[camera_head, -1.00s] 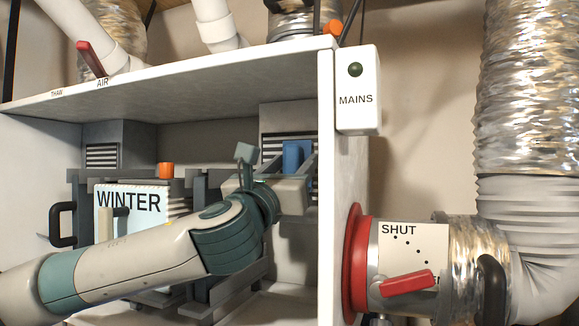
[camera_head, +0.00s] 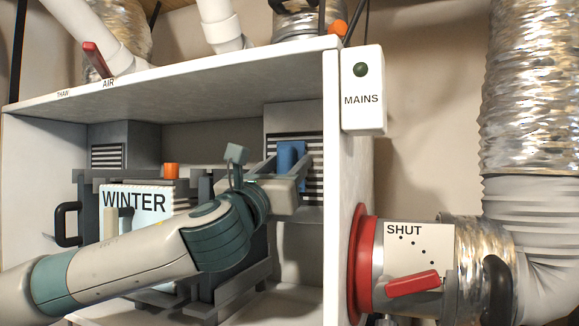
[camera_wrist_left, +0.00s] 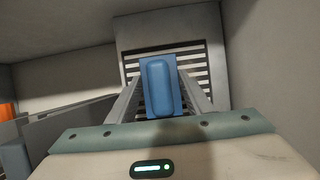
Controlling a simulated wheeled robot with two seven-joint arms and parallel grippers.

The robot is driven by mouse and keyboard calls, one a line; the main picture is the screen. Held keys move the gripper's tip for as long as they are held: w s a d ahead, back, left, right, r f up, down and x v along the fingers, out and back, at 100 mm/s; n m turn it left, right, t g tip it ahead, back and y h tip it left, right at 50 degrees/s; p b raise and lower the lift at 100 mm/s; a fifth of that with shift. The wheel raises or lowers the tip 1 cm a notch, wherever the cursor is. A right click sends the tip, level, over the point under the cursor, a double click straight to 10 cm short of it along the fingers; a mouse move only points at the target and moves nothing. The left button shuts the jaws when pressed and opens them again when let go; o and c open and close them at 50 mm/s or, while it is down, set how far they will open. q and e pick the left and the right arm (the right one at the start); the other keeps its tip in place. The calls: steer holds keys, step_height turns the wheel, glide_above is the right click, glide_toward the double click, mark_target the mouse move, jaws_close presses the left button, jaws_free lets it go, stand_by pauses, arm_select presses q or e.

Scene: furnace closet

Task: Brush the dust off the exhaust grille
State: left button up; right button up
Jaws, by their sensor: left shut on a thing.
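My left gripper (camera_head: 288,158) reaches into the white cabinet from the left and is shut on a blue block-like brush (camera_head: 291,154). The brush also shows between the two fingers in the left wrist view (camera_wrist_left: 158,88). Behind it is the exhaust grille (camera_head: 313,172), with pale and dark slats, on the cabinet's back right; it fills the back of the left wrist view (camera_wrist_left: 208,62). The brush overlaps the grille in both views; I cannot tell if it touches. No clear dust shows. Bristles are hidden. My right gripper is not in view.
A smaller louvre (camera_head: 107,157) sits at the back left. A WINTER card (camera_head: 133,200), an orange knob (camera_head: 171,171) and grey frames stand inside the cabinet. The side wall (camera_head: 334,200) bounds the right, with a MAINS box (camera_head: 362,90) and red-handled SHUT damper (camera_head: 413,284) beyond.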

arm_select(q)
steer(key=shift+d, duration=0.15)
steer(key=shift+s+d, duration=0.25)
steer(key=shift+d, duration=0.2)
steer(key=shift+s+d, duration=0.2)
steer(key=shift+d, duration=0.25)
steer(key=shift+w+a, duration=0.1)
steer(key=shift+a, duration=0.05)
steer(key=shift+w+a+b, duration=0.3)
steer(key=shift+w+a, duration=0.05)
steer(key=shift+a, duration=0.55)
steer(key=shift+s+d, duration=0.1)
steer(key=shift+d, duration=0.1)
steer(key=shift+s+d, duration=0.35)
steer(key=shift+d, duration=0.5)
steer(key=shift+a, duration=0.1)
steer(key=shift+w+a, duration=0.4)
steer(key=shift+a, duration=0.55)
